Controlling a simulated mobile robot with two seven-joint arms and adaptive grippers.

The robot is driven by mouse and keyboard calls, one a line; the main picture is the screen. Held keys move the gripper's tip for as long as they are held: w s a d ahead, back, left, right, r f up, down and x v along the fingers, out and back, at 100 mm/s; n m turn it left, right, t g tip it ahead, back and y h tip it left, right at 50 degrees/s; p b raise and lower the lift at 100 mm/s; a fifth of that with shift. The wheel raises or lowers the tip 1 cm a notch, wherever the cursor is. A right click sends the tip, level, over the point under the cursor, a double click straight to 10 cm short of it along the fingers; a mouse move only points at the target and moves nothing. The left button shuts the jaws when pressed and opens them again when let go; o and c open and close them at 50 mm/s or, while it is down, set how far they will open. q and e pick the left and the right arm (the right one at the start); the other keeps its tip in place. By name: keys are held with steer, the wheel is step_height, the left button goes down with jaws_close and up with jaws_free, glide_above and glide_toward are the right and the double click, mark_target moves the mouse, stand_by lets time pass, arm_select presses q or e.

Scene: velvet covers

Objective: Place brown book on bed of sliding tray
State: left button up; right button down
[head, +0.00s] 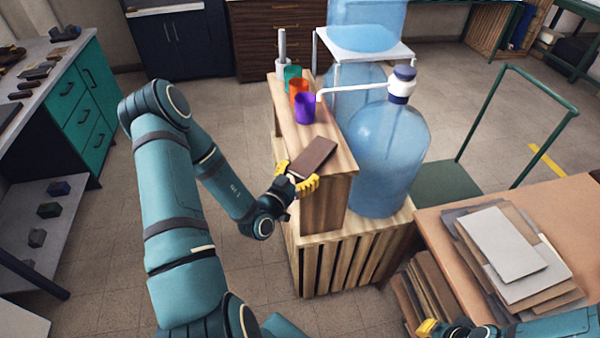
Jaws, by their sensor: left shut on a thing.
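The brown book (316,155) is in the head view, over the front end of a narrow wooden stand's top. My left gripper (297,177), with yellow fingers, is shut on the book's near end. Whether the book rests on the stand or is held just above it, I cannot tell. My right gripper (428,328) shows only partly at the bottom edge, by the brown table; its opening is not clear. I cannot make out a sliding tray in this view.
Purple (305,108), orange (298,88) and teal cups stand behind the book on the wooden stand (335,165). A large blue water bottle (385,160) stands close on the right. A brown table (570,225) holds stacked sheets (500,243).

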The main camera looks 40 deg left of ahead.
arm_select(q)
steer(key=o, duration=1.2)
steer(key=shift+f, duration=0.15)
